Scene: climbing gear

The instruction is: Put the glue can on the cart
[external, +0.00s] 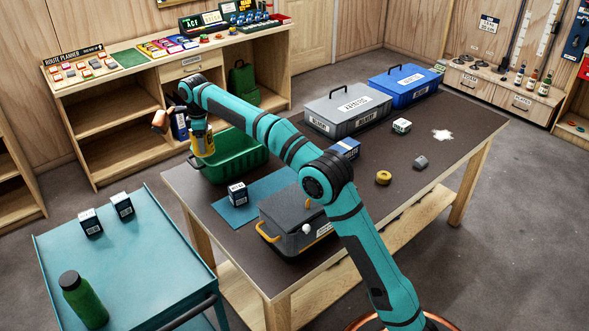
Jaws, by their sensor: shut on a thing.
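My gripper (201,127) is at the end of the arm, above the left end of the table, and points down. It is shut on a yellow can with a dark band, seemingly the glue can (204,146). The can is upright, in front of or over the green bin (240,158); its exact height is hard to tell. The fingers are small and partly hidden. The teal cart (135,265) stands at the lower left, apart from the table. Its top holds two small dark blue-and-white boxes (90,222) and a green bottle (83,300).
The dark table (455,150) carries a grey toolbox (347,106), a blue toolbox (405,84), a dark open-handled case (290,228), a blue mat (262,207) and small items. The cart's middle and right top are clear. A wooden shelf unit (120,105) stands behind.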

